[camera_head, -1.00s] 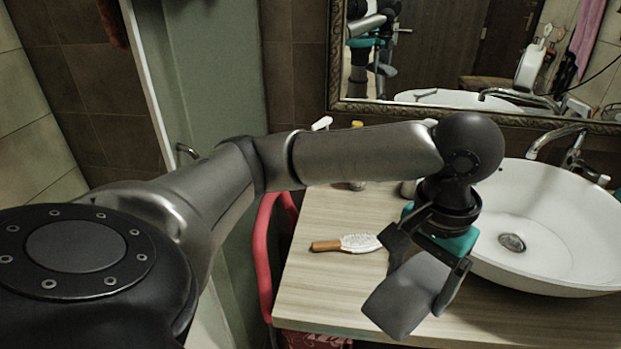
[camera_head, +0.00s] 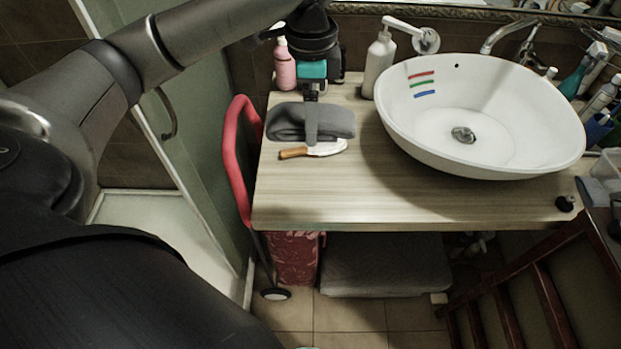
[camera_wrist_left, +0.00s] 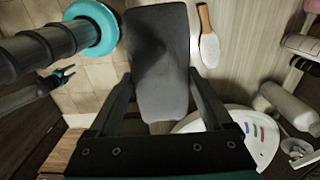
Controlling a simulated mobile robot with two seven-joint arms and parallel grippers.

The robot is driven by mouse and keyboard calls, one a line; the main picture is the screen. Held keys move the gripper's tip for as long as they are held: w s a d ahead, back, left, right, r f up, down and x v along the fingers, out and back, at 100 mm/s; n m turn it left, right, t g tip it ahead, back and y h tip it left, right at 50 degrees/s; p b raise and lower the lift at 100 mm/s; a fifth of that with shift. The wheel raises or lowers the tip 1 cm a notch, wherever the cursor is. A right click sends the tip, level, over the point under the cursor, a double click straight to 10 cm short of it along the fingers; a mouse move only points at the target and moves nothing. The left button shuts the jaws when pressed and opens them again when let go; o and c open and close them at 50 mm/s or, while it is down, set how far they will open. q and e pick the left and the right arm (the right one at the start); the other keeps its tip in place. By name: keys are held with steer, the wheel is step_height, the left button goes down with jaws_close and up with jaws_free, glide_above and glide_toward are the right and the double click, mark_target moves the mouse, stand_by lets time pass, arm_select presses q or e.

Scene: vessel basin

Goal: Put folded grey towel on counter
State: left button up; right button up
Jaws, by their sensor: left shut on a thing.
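The folded grey towel (camera_head: 285,122) is at the back left of the wooden counter (camera_head: 330,200) in the head view. I cannot tell whether it touches the counter or hangs just above it. My left gripper (camera_head: 312,122) is shut on the towel from above, with a finger in front of it. In the left wrist view the towel (camera_wrist_left: 160,60) stretches out from between the fingers (camera_wrist_left: 160,95). My right gripper (camera_wrist_left: 62,77) appears small and dark at the left of the wrist view; its jaws are unclear.
A wooden-handled brush (camera_head: 328,147) lies on the counter right in front of the towel. A pink bottle (camera_head: 284,68) and a white dispenser (camera_head: 379,62) stand behind. The white basin (camera_head: 480,120) fills the right. The counter's front left is clear.

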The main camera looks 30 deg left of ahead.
mark_target(311, 193)
arm_select(q)
step_height(311, 193, down, 20)
steer(key=b, duration=0.4)
steer(key=shift+r, duration=0.25)
steer(key=shift+f, duration=0.2)
steer(key=shift+f, duration=0.15)
steer(key=o, duration=1.1)
steer(key=shift+o, duration=0.2)
step_height(311, 193, up, 12)
steer(key=p, duration=0.2)
steer(key=shift+r+p, duration=0.2)
steer(key=shift+p, duration=0.1)
